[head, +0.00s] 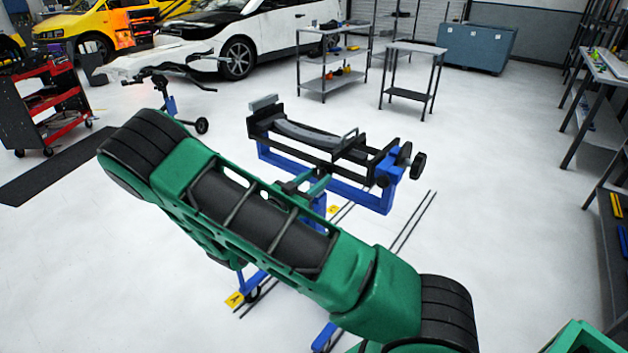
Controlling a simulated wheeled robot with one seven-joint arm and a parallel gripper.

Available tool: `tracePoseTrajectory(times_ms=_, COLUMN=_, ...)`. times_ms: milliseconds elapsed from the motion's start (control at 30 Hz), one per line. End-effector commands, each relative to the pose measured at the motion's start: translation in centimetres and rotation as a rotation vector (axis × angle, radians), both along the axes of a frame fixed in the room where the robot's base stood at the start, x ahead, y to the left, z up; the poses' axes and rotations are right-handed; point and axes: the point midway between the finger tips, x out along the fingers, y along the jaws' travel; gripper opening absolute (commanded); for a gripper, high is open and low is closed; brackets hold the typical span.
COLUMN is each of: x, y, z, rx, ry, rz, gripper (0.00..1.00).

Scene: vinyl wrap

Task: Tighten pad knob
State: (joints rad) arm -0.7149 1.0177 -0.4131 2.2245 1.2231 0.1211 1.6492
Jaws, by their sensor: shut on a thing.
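A black clamp frame with a curved grey pad (308,136) sits on a blue stand (350,194) in the middle of the head view. A black round knob (418,165) stands free at the frame's right end. My green arm crosses in front. Behind it, a small green and dark part that looks like my gripper (303,185) is at the near side of the frame. It is shut on a small part there, seemingly the pad knob, but fingertips and grip are mostly hidden.
Dark rails (412,222) lie on the floor beneath the stand. A red tool cart (44,108) is at the left, a metal shelf (330,70) and small table (412,50) behind. Workbenches line the right edge. The white floor between is clear.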

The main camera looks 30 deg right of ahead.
Motion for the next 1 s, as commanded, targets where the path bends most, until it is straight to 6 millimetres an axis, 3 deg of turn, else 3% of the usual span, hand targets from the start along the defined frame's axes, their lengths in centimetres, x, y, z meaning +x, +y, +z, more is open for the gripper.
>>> tracePoseTrajectory(times_ms=367, x=0.3, y=0.4, z=-0.4, rx=0.012, ry=-0.001, rz=0.010, gripper=0.15)
tracePoseTrajectory(times_ms=400, x=0.3, y=0.4, z=-0.4, rx=0.012, ry=-0.001, rz=0.010, gripper=0.40)
tracePoseTrajectory(times_ms=467, x=0.2, y=0.4, z=-0.4, rx=0.010, ry=-0.002, rz=0.009, gripper=0.54)
tracePoseTrajectory(times_ms=500, x=0.2, y=0.3, z=-0.3, rx=0.009, ry=-0.002, rz=0.008, gripper=0.55)
tracePoseTrajectory(times_ms=833, x=0.0, y=0.4, z=-0.1, rx=0.004, ry=-0.004, rz=0.004, gripper=0.55)
tracePoseTrajectory(times_ms=1000, x=-0.6, y=2.3, z=-0.1, rx=0.004, ry=-0.004, rz=0.007, gripper=0.55)
